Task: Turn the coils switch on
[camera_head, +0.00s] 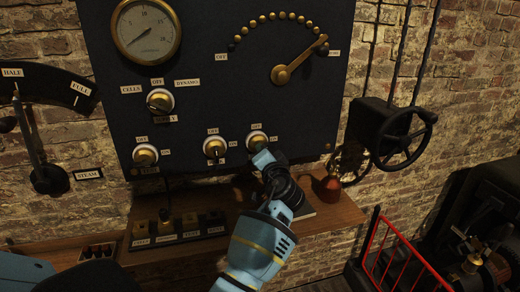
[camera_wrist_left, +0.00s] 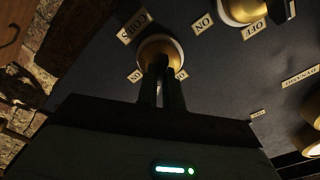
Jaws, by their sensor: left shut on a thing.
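The coils switch (camera_head: 257,139) is the rightmost of three round brass switches in the lower row of the dark panel. In the head view, labels reading OFF above and ON to its right show; its lower part is hidden by my left gripper (camera_head: 263,158). In the left wrist view the brass switch (camera_wrist_left: 160,50) has a pale rim, and the COILS label (camera_wrist_left: 134,27) is beside it. My left gripper's two dark fingers (camera_wrist_left: 161,72) are close together on the switch's handle. The handle's exact angle is hidden by the fingers. My right gripper is not in view.
Two similar switches (camera_head: 146,154) (camera_head: 214,147) are to the left, with a selector (camera_head: 160,101) above. A brass lever (camera_head: 297,60) sits higher up. A handwheel (camera_head: 403,139) is at right.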

